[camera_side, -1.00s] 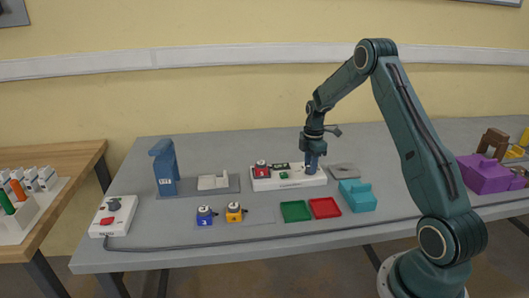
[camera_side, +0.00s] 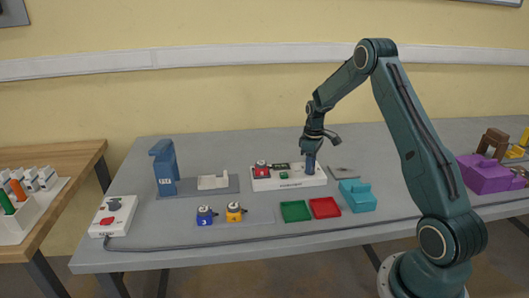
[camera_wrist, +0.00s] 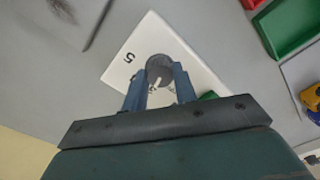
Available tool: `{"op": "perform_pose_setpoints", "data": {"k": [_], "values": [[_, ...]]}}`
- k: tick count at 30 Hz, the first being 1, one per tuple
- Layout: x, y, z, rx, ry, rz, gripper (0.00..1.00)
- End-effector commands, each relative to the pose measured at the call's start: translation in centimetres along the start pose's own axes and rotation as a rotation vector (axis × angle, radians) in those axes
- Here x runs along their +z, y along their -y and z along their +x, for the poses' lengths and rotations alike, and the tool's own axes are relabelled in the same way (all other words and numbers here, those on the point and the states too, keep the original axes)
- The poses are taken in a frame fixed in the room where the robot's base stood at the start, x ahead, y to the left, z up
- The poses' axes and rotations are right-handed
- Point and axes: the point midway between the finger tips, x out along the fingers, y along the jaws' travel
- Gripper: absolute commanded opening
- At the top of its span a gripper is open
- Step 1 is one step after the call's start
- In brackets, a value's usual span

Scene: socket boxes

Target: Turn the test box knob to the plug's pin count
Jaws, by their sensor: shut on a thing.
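The white test box (camera_side: 290,184) lies on the grey table. A red plug or socket block (camera_side: 261,171) sits at its left end, beside a small dark green display (camera_side: 280,166) too small to read. My gripper (camera_side: 310,170) points down over the box's right end. In the wrist view its blue fingers (camera_wrist: 160,82) are shut on a round grey knob (camera_wrist: 159,68), one on each side. A printed 5 (camera_wrist: 130,57) shows beside the knob on the white top. Other marks around the knob are hidden or unclear, and I cannot read its setting.
Blue (camera_side: 205,215) and yellow (camera_side: 235,212) plug-like pieces stand on a mat in front. A blue stand (camera_side: 165,168) and a white button box (camera_side: 114,214) are left.

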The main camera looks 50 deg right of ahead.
Motion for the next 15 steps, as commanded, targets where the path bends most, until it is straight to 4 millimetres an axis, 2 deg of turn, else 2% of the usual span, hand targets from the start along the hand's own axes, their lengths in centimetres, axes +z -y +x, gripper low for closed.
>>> {"op": "perform_pose_setpoints", "data": {"k": [15], "values": [[0.01, 0.02, -0.04, 0.000, 0.000, 0.492, 0.05]]}}
